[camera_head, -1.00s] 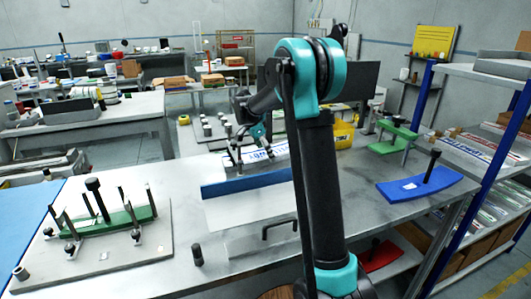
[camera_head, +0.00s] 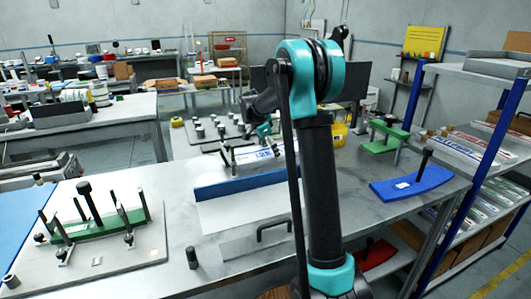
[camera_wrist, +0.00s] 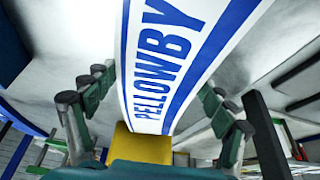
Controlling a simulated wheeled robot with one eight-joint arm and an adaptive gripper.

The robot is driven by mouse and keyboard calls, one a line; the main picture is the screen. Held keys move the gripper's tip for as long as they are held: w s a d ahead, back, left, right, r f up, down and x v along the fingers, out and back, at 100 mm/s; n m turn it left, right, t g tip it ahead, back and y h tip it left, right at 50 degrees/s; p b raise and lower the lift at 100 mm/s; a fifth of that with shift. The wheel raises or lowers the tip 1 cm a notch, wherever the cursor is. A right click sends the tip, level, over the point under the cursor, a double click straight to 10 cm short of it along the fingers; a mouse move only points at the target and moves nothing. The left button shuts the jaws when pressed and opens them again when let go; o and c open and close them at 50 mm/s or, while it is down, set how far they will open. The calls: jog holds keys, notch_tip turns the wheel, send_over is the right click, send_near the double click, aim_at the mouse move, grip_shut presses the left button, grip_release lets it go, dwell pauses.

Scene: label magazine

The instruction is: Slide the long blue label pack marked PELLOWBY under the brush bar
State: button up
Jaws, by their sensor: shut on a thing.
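The white label pack with blue edge stripes and blue PELLOWBY lettering (camera_wrist: 160,60) fills the middle of the wrist view, between my gripper's fingers. In the head view its lettered side (camera_head: 265,155) shows just below my gripper (camera_head: 262,138), behind a long blue strip (camera_head: 240,184); my arm covers part of it. My gripper (camera_wrist: 155,112) is shut on the pack, with green-and-grey fingers along both sides. A small dark upright (camera_head: 227,155) stands by the pack's left end. I cannot clearly make out the brush bar.
A fixture board with a green block (camera_head: 95,223) and several dark posts is at left. A short dark post (camera_head: 192,258) stands near the front edge. A blue curved plate with a black handle (camera_head: 410,184) and a green stand (camera_head: 385,137) are at right.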

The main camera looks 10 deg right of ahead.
aim_at(266, 153)
jog(key=shift+w+d, duration=0.25)
jog(key=shift+d, duration=0.85)
jog(key=o, duration=1.6)
jog(key=shift+o, duration=0.2)
jog(key=v, duration=1.2)
